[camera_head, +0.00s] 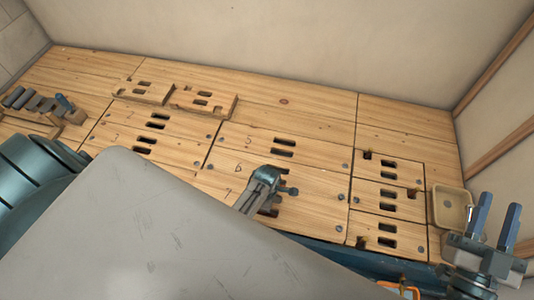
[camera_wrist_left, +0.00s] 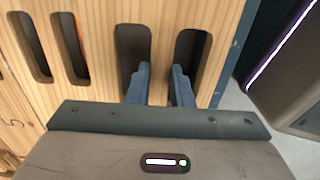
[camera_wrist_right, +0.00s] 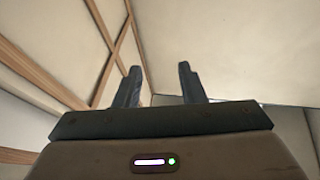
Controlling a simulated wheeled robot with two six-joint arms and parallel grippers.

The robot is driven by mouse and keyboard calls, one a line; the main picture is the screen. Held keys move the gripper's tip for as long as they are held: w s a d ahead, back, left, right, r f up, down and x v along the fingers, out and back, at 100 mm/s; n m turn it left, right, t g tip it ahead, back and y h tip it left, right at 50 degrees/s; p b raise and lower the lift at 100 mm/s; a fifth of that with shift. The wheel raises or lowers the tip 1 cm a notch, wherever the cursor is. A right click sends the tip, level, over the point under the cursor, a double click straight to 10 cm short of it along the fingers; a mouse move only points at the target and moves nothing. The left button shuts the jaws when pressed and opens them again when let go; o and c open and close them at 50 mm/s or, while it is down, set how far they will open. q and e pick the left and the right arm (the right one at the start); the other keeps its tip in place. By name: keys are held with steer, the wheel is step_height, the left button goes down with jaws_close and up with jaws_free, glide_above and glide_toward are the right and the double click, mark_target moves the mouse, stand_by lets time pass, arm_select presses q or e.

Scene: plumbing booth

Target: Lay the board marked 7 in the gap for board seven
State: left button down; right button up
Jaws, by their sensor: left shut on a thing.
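The board marked 7 (camera_head: 312,212) is at the front edge of the plank floor in the head view, its number at its left end. It lies in line beside the board marked 6 (camera_head: 315,180); I cannot tell whether it is fully flush. My left gripper (camera_head: 258,192) is over it and hides part of its slots. In the left wrist view, the fingers (camera_wrist_left: 160,80) reach into two slots of board 7 (camera_wrist_left: 161,20), shut on the wood between them. My right gripper (camera_head: 497,222) is open and empty at the far right, fingers up; it also shows in the right wrist view (camera_wrist_right: 158,85).
Two loose slotted boards (camera_head: 148,92) (camera_head: 205,101) lie on the planks at the back left. Tools (camera_head: 45,105) stand at the far left. A beige tray (camera_head: 450,205) is near my right gripper. My grey arm link covers the front of the head view.

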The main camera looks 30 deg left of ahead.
steer(key=shift+s+r+t, duration=0.1)
steer(key=shift+r+t, duration=0.2)
steer(key=shift+r, duration=0.35)
steer(key=shift+r, duration=0.1)
arm_select(q)
steer(key=shift+p, duration=0.4)
arm_select(e)
steer(key=shift+r, duration=0.3)
steer(key=shift+r, duration=0.1)
arm_select(q)
steer(key=shift+w+p, duration=0.1)
steer(key=shift+p, duration=0.35)
arm_select(e)
steer(key=shift+r, duration=0.3)
arm_select(q)
steer(key=shift+f+b, duration=0.4)
steer(key=shift+f, duration=0.75)
arm_select(e)
steer(key=shift+f, duration=0.4)
arm_select(q)
steer(key=shift+f, duration=0.35)
arm_select(e)
steer(key=shift+f, duration=0.1)
arm_select(q)
steer(key=shift+f, duration=0.1)
